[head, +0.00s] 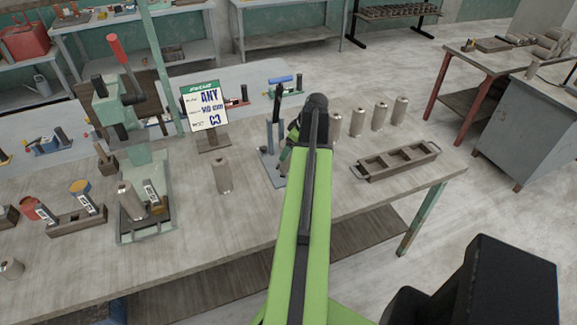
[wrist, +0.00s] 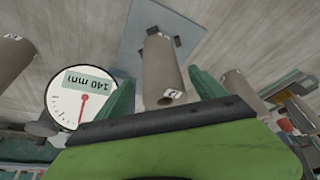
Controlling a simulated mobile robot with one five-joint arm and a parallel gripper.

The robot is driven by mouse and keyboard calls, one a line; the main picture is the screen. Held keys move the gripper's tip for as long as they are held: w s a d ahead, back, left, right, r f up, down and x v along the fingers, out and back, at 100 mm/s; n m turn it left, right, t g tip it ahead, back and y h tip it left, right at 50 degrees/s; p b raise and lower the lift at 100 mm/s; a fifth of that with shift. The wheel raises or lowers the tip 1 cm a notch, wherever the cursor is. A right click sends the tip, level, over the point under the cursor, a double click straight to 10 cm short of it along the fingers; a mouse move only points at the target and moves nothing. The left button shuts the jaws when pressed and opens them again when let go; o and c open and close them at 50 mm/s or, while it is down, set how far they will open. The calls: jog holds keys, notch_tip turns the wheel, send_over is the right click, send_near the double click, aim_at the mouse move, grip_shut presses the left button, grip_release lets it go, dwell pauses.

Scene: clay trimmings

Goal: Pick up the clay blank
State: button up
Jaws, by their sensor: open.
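A grey-brown clay blank (wrist: 165,75), a cylinder with a small tag on its near end, stands on a blue-grey plate (wrist: 138,42) in the wrist view. My gripper (wrist: 162,78) is open, with one green finger on each side of the blank. I cannot tell whether the fingers touch it. In the head view, my gripper (head: 286,153) is over the blue-grey plate (head: 268,172), and my arm hides the blank there. An upside-down dial (wrist: 82,98) beside the left finger is marked 140 mm.
Another blank (head: 222,175) stands left of the plate, and several blanks (head: 379,117) stand in a row to the right. A wooden tray with compartments (head: 397,161) lies near the bench's right end. A sign (head: 205,107) stands behind.

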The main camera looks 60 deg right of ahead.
jog(key=b+x, duration=0.4)
jog(key=x, duration=0.1)
jog(key=shift+a+f+b, duration=0.2)
jog(key=shift+f+b, duration=0.05)
jog(key=shift+b, duration=0.15)
jog(key=shift+r, duration=0.2)
jog(key=shift+c, duration=0.3)
grip_shut()
